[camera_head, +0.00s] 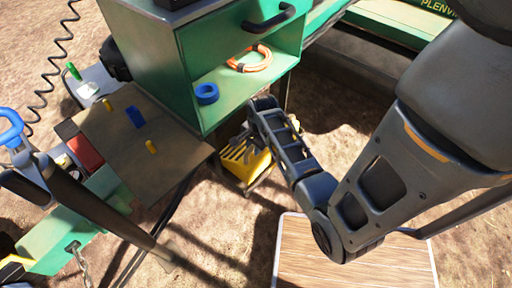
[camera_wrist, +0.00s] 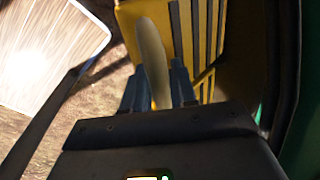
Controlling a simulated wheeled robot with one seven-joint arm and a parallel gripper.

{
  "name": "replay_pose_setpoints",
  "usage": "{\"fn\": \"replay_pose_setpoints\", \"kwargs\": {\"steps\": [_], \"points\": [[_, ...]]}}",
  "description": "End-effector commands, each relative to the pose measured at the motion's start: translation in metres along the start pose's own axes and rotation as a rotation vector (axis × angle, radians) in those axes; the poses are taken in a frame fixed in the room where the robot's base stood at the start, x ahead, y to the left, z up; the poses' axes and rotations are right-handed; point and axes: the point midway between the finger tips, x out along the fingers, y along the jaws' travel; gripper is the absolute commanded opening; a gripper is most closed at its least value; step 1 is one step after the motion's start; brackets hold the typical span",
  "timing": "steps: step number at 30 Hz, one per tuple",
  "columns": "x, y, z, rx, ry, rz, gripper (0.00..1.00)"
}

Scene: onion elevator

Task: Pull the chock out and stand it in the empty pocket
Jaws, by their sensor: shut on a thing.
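My gripper (camera_wrist: 157,76) is shut on a pale, curved piece (camera_wrist: 152,45) that stands up between its two blue-grey fingers. Behind that piece is a yellow ridged block (camera_wrist: 195,35) with dark grooves, which looks like the chock. I cannot tell whether the pale piece is joined to it. In the camera_head view the yellow block (camera_head: 247,166) sits low, below the green cabinet, next to the end of my arm. My wrist hides part of it, and the fingers are not clear there. I cannot make out an empty pocket.
The green cabinet (camera_head: 185,75) stands just above my gripper, with an orange ring (camera_head: 250,60) and a blue ring (camera_head: 207,94) on its shelf. A wood-topped surface (camera_head: 350,262) is at the bottom. A brown board (camera_head: 140,150) lies left. Bare ground shows between.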

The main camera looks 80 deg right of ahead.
Motion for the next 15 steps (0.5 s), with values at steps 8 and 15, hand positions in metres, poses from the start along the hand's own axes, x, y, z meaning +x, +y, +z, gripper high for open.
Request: {"fn": "replay_pose_setpoints", "kwargs": {"steps": [8,15], "points": [[0.019,0.001,-0.001,-0.001,0.002,-0.007,0.0],[0.029,0.002,-0.001,-0.001,0.003,-0.009,0.0]]}}
